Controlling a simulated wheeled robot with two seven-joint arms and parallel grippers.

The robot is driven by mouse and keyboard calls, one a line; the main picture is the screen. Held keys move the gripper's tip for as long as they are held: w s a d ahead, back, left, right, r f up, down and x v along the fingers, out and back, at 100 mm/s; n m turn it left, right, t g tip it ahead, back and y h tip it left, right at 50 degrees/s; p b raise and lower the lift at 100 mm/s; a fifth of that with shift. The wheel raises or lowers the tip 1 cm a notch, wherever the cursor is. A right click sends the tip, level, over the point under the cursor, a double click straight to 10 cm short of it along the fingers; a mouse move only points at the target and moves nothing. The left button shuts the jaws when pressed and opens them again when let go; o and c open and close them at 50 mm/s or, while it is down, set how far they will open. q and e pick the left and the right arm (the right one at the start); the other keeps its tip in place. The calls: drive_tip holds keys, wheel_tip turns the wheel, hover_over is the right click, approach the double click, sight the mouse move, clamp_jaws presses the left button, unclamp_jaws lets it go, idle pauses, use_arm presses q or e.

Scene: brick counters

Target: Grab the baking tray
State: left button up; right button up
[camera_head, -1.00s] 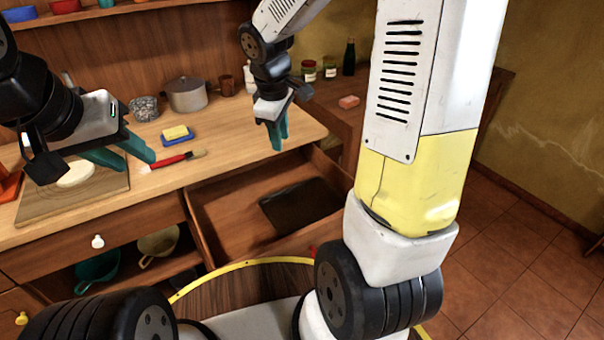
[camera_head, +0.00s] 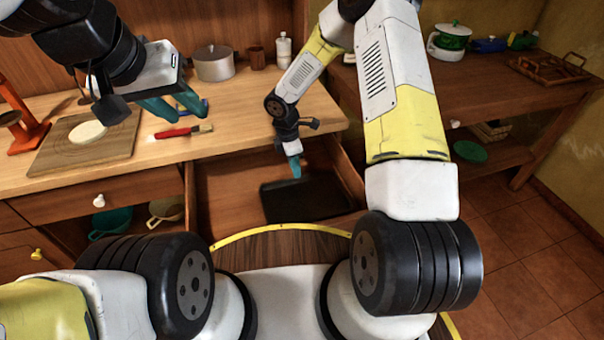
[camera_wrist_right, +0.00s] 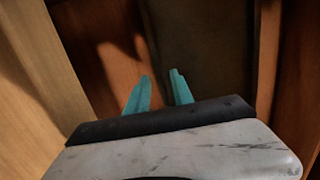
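The baking tray (camera_head: 315,201) is a dark, flat rectangle lying in the open drawer (camera_head: 230,205), towards its right side. In the right wrist view the tray (camera_wrist_right: 210,45) runs along the drawer floor beyond the fingers. My right gripper (camera_head: 294,170) points down into the drawer, just above the tray's far left part. In the right wrist view its teal fingers (camera_wrist_right: 160,85) are apart with nothing between them; the tray's edge lies beyond the gap. Contact with the tray cannot be told. My left gripper (camera_head: 189,113) is open and empty above the counter.
A cutting board (camera_head: 95,157) with a pale round item and a red-handled brush (camera_head: 182,131) lie on the counter (camera_head: 235,118). A pot (camera_head: 213,66) stands at the back. The drawer's walls enclose the tray. A side table (camera_head: 480,92) stands right.

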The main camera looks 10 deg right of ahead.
drive_tip(key=f, duration=0.4)
drive_tip(key=shift+d+f, duration=0.3)
drive_tip(key=shift+f, duration=0.05)
clamp_jaws()
idle(1.1)
